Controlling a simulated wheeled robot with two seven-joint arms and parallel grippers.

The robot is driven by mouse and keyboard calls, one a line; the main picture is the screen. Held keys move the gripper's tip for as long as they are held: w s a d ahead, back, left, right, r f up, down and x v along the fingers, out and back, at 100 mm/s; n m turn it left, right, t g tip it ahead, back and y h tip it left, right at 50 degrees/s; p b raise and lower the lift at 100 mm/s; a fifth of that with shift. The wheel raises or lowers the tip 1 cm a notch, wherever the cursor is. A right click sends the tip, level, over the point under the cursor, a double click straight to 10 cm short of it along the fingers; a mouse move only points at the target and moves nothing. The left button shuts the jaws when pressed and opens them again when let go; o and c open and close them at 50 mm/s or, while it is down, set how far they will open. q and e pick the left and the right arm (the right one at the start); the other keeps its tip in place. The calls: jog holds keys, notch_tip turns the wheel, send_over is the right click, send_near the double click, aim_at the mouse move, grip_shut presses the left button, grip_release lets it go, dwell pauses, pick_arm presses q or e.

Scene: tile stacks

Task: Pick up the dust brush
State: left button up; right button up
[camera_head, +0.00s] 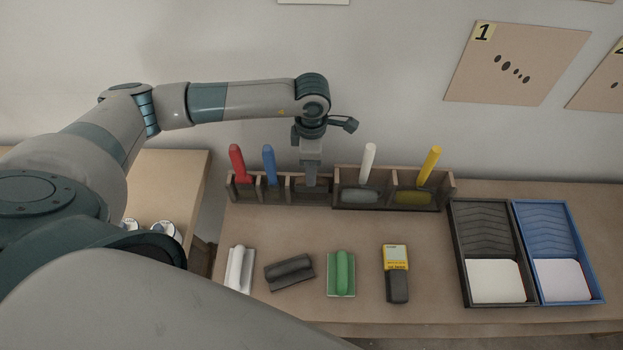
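A wooden rack (448,187) stands at the back of the table. A white-handled tool (368,163) and a yellow-handled tool (429,166) with wide heads stand upright in its right part. I cannot tell which tool is the dust brush. My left gripper (312,182) points down into the rack's middle compartment, between the blue-handled tool (269,165) and the white-handled one. A dark shape shows around its fingertips; the fingers' opening and anything between them are not clear. My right gripper is not in view.
A red-handled tool (237,164) stands in the rack's left end. In front lie a white float (239,269), a dark grey block (289,272), a green float (341,274) and a yellow-black device (396,272). Black (456,240) and blue (567,225) trays lie right.

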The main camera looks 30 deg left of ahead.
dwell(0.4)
pick_arm(q)
grip_shut()
jog(key=shift+r, duration=0.1)
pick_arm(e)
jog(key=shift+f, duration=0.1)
